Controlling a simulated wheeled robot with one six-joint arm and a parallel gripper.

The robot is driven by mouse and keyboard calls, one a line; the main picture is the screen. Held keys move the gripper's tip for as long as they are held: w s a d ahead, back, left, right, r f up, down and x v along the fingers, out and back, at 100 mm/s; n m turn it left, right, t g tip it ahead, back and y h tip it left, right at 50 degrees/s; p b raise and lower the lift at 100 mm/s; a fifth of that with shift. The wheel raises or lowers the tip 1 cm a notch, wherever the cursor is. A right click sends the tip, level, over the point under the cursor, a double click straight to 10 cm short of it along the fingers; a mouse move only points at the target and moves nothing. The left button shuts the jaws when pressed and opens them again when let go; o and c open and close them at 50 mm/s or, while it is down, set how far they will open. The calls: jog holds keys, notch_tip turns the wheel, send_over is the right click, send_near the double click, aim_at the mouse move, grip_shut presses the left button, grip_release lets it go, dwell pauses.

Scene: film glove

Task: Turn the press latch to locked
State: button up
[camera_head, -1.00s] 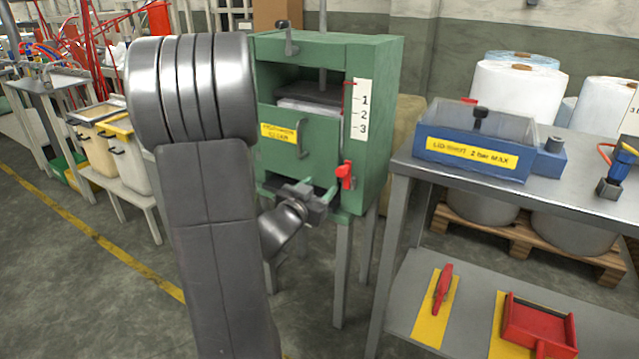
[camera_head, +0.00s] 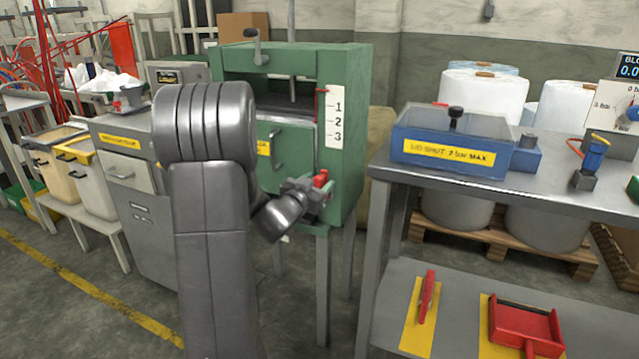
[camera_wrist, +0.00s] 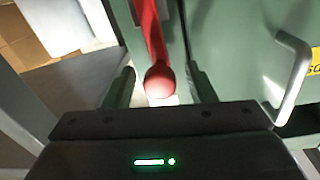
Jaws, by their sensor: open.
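The press (camera_head: 352,120) is a green box on legs with a closed-looking front door (camera_head: 293,150) and a pull handle (camera_head: 276,150). The red latch (camera_head: 320,179) is at the lower right of its front, partly hidden by my gripper (camera_head: 318,192). In the wrist view the latch (camera_wrist: 152,35) is a red lever with a round knob, lying between the two fingers of my open gripper (camera_wrist: 161,88). There is a gap on each side of the knob. The wrist view also shows the door's handle (camera_wrist: 291,75) to the right. My arm hides the press's left part.
A grey bench (camera_head: 560,190) stands right of the press, with a blue clear-lidded box (camera_head: 455,140). Its lower shelf holds red tools (camera_head: 527,325) on yellow patches. A grey cabinet (camera_head: 130,215) stands left of my arm. The floor in front is open.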

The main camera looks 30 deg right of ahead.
jog(key=shift+x, duration=0.8)
grip_shut()
jog(key=shift+a, duration=0.1)
jog(key=w+a+f+n+p, duration=0.2)
jog(key=f+n+p, duration=0.1)
jog(key=n, duration=0.6)
jog(key=w+a+f+n+t+p, duration=0.1)
jog(key=w+a+f+n+p, duration=0.1)
jog(key=n+p, duration=0.4)
jog(key=shift+w+f+n, duration=0.4)
jog(key=shift+f+n, duration=0.4)
jog(key=shift+n, duration=1)
